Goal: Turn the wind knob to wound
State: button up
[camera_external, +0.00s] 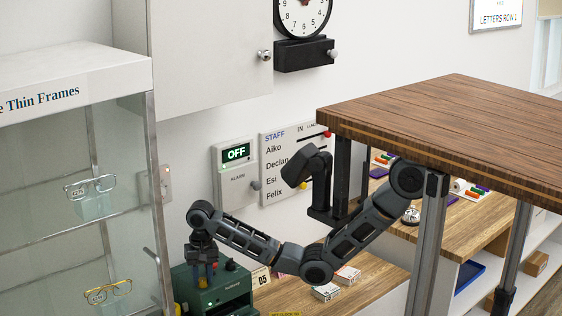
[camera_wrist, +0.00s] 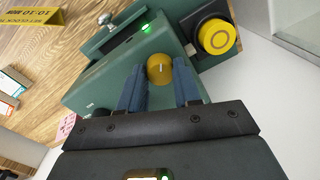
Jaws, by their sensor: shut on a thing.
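A green box-shaped device (camera_external: 225,287) stands on the wooden counter under my gripper (camera_external: 205,280). It fills the middle of the wrist view (camera_wrist: 90,85). On its face is a round yellow knob (camera_wrist: 160,68) with a pale line on it. In the wrist view my gripper (camera_wrist: 159,73) has its two blue fingers on either side of this knob, shut on it. No readable "wound" marking shows, and part of the device's face is hidden by the gripper. A clock (camera_external: 302,14) hangs on the wall, with a silver knob (camera_external: 332,53) on its black base.
A large yellow ringed button (camera_wrist: 216,37) sits on a black housing beside the device. A glass display case (camera_external: 110,200) stands close on the left. A wooden tabletop (camera_external: 450,115) overhangs on the right. Small boxes (camera_external: 346,276) lie on the counter.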

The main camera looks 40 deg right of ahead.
jog(key=m, duration=0.4)
jog(key=shift+m, duration=0.3)
jog(key=m, duration=0.3)
jog(key=shift+m, duration=0.4)
jog(key=m, duration=0.4)
jog(key=shift+r+h, duration=0.1)
jog(key=shift+h, duration=0.2)
jog(key=shift+a+m, duration=0.1)
jog(key=shift+m, duration=1.9)
jog(key=o, duration=1.1)
jog(key=shift+c, duration=0.2)
jog(key=shift+s, duration=0.1)
